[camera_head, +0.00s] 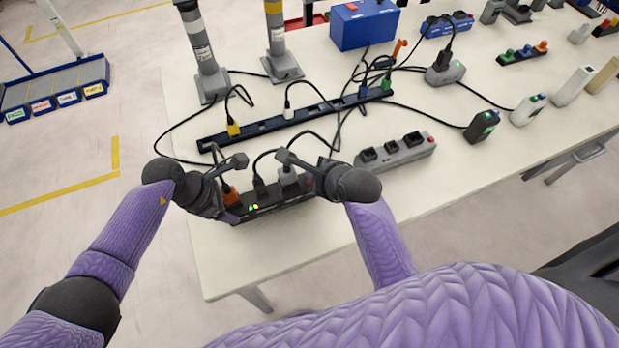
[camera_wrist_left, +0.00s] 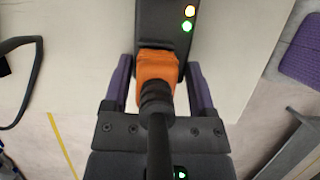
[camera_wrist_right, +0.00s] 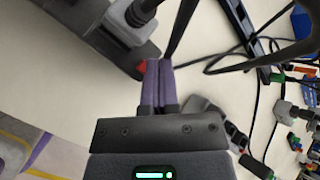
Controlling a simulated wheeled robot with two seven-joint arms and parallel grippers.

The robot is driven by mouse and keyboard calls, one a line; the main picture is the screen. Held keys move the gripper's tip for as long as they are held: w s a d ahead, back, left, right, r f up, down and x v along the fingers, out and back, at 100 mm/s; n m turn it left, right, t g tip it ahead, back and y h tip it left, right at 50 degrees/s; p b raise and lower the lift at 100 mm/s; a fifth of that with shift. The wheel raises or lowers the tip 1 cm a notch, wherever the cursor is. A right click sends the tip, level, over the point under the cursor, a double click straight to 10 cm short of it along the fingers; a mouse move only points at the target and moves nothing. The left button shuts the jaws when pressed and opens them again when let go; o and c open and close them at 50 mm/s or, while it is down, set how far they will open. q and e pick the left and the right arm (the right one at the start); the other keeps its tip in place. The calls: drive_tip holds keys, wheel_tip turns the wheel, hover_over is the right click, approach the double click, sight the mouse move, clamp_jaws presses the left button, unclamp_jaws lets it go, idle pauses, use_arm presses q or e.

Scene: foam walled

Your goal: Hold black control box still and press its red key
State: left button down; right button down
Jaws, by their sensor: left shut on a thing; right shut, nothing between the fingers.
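The black control box (camera_head: 272,208) lies near the table's front edge, with orange, black and grey plugs in its top and small lit lamps. My right gripper (camera_head: 312,176) is shut and empty at the box's right end. In the right wrist view, its fingertips (camera_wrist_right: 158,66) are right beside the red key (camera_wrist_right: 142,69); I cannot tell whether they touch. The gripper mostly hides the key in the head view.
A grey power strip (camera_head: 395,154) lies just right of the box. A long black strip (camera_head: 290,122) with plugs and loose cables lies behind. Two grey posts (camera_head: 208,70) and a blue box (camera_head: 363,24) stand farther back.

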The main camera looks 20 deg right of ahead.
drive_tip(key=shift+r, duration=2.25)
use_arm(q)
unclamp_jaws()
drive_tip(key=shift+r, duration=0.1)
